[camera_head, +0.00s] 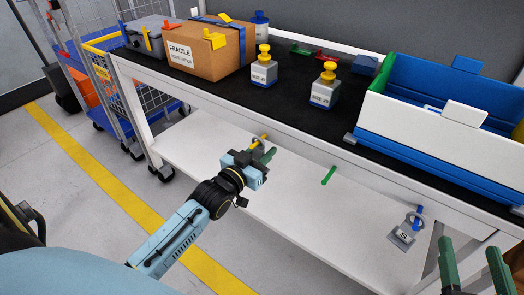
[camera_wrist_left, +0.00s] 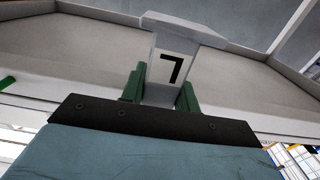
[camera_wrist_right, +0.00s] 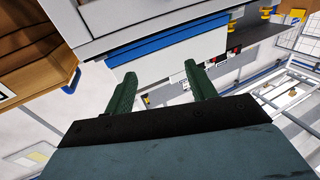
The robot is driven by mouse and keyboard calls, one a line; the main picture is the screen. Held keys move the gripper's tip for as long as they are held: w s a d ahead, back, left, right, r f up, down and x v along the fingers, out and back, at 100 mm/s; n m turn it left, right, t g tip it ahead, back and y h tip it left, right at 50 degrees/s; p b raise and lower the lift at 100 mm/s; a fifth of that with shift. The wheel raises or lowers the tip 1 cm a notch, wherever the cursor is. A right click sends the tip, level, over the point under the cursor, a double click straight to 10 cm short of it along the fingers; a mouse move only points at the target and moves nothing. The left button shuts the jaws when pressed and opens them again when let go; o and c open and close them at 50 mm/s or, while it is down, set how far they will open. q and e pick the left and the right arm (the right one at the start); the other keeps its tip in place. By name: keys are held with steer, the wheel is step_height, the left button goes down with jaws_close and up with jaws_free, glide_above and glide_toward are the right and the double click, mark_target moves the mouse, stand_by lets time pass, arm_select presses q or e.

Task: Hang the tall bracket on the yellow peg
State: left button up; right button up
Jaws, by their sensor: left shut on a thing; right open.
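My left gripper (camera_head: 268,157) is shut on a grey bracket; the left wrist view shows this bracket (camera_wrist_left: 172,65) with a black "7" between the green fingers. In the head view the gripper mostly hides it. The yellow peg (camera_head: 258,141) sticks out from the table's front edge, right by the gripper. Whether the bracket touches the peg or is on it, I cannot tell. My right gripper (camera_head: 474,265) is open and empty at the lower right; its spread fingers also show in the right wrist view (camera_wrist_right: 160,92).
A green peg (camera_head: 328,175) on the front edge is bare. A small marked bracket (camera_head: 402,236) hangs at the blue peg (camera_head: 418,212). On the table (camera_head: 300,125) stand a cardboard box (camera_head: 205,58), two yellow-knobbed weights (camera_head: 325,92) and a blue-white bin (camera_head: 430,125). A lower shelf (camera_head: 300,205) lies beneath.

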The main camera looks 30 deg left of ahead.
arm_select(q)
steer(key=o, duration=1.1)
steer(key=shift+s, duration=0.1)
steer(key=shift+s, duration=0.2)
steer(key=s+p, duration=0.1)
steer(key=s, duration=0.2)
steer(key=s+p, duration=0.1)
steer(key=s, duration=0.1)
steer(key=shift+s+a+r+p, duration=0.1)
steer(key=shift+s+a+p, duration=0.1)
steer(key=shift+s+p, duration=0.15)
steer(key=s+p, duration=0.2)
steer(key=s, duration=0.5)
steer(key=shift+a, duration=0.3)
arm_select(e)
steer(key=s+d+f+g+h, duration=0.2)
steer(key=s+d+f+g, duration=0.1)
steer(key=s+f+g, duration=0.2)
steer(key=s+d+f+g+h, duration=0.2)
steer(key=s+d+f+g, duration=0.1)
steer(key=s+f+g, duration=0.2)
step_height(320, 180, down, 5)
steer(key=shift+s+r+m+g, duration=0.2)
steer(key=shift+s+m+g, duration=0.1)
steer(key=shift+g, duration=0.9)
